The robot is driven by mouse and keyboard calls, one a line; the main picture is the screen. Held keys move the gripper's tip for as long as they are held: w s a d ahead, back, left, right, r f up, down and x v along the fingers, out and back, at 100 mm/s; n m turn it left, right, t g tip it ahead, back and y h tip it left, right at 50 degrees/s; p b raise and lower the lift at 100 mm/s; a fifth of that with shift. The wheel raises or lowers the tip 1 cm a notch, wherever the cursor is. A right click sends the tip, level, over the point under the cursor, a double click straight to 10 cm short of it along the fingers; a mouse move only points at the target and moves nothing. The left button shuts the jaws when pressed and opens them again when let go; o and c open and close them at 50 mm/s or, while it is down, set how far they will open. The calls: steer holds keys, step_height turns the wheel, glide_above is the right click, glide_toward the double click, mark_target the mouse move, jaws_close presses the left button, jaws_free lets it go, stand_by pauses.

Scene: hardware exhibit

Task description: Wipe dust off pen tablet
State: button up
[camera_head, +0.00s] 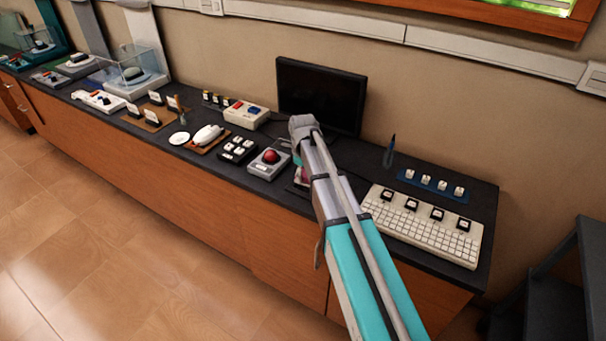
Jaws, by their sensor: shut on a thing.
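My arm reaches in from the bottom right over the dark counter (262,187), and its wrist (303,128) is in front of the monitor. My gripper's fingers are hidden behind my own arm, so I cannot see what they hold. A small reddish patch (302,174) shows just left of the arm, low over the counter; I cannot tell what it belongs to. I cannot make out a pen tablet; it may be behind my arm. A dark blue pen-like thing (389,152) stands upright at the back of the counter, right of my arm.
A black monitor (322,90) stands at the back. A white keyboard (432,228) and a blue strip with key switches (434,185) are right of my arm. A red trackball (270,157) and a white handheld device (207,135) are to the left. Clear cases stand farther left.

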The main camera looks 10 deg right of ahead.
steer(key=shift+s+d, duration=0.1)
steer(key=shift+s, duration=0.05)
steer(key=shift+s+d, duration=0.5)
steer(key=shift+d, duration=0.25)
steer(key=shift+s+d, duration=0.5)
steer(key=shift+d, duration=0.2)
steer(key=shift+s+d+f, duration=0.1)
steer(key=shift+s+d, duration=1.1)
steer(key=shift+d, duration=0.3)
steer(key=shift+d, duration=0.1)
steer(key=shift+s+d, duration=0.55)
steer(key=shift+d, duration=0.15)
steer(key=shift+s+d, duration=0.5)
steer(key=shift+d, duration=0.2)
steer(key=shift+r+p, duration=3.05)
steer(key=shift+r, duration=0.05)
steer(key=shift+r, duration=0.1)
